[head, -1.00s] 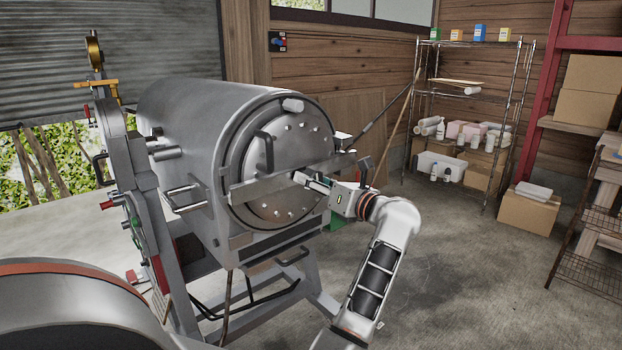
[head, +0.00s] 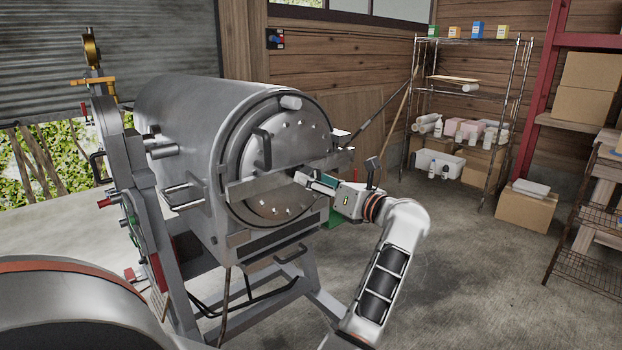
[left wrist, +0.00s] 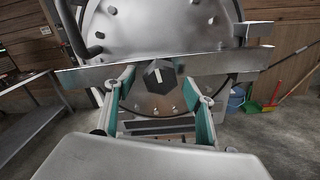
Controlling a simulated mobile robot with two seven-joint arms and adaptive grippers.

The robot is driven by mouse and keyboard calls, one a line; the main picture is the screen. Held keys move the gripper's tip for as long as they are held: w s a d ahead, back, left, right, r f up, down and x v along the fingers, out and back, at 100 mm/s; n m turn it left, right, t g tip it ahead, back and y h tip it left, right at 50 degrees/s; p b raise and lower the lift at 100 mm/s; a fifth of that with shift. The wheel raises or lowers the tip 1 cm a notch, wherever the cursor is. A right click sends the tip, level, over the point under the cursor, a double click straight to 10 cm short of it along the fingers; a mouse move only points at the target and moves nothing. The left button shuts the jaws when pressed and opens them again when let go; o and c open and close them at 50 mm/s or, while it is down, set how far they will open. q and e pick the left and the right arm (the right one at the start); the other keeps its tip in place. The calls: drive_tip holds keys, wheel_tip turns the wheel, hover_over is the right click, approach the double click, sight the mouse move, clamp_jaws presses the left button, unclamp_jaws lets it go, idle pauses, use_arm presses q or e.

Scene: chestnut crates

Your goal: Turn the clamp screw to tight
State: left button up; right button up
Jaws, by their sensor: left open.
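The clamp screw shows in the left wrist view as a dark, faceted knob (left wrist: 159,77) with a pale, nearly upright mark. It sits at the middle of a flat metal clamp bar (left wrist: 225,63) across the round door (left wrist: 150,30) of a steel drum vessel (head: 185,110). My left gripper (left wrist: 158,90) is open, with its green-lined fingers on either side of the knob and visible gaps to it. In the head view the left gripper (head: 304,179) is in front of the bar, and the knob is mostly hidden there. My right gripper is not seen.
A door handle (head: 263,147) stands out above the bar. A side handle (head: 183,194) juts from the vessel's left. A wire shelf (head: 480,95) with boxes and bottles stands at the back right. Floor between vessel and shelf is mostly clear.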

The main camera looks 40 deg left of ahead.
use_arm(q)
drive_tip(key=shift+s+d, duration=0.15)
drive_tip(key=shift+d, duration=1.15)
drive_tip(key=shift+s+d, duration=0.1)
drive_tip(key=shift+d, duration=1.2)
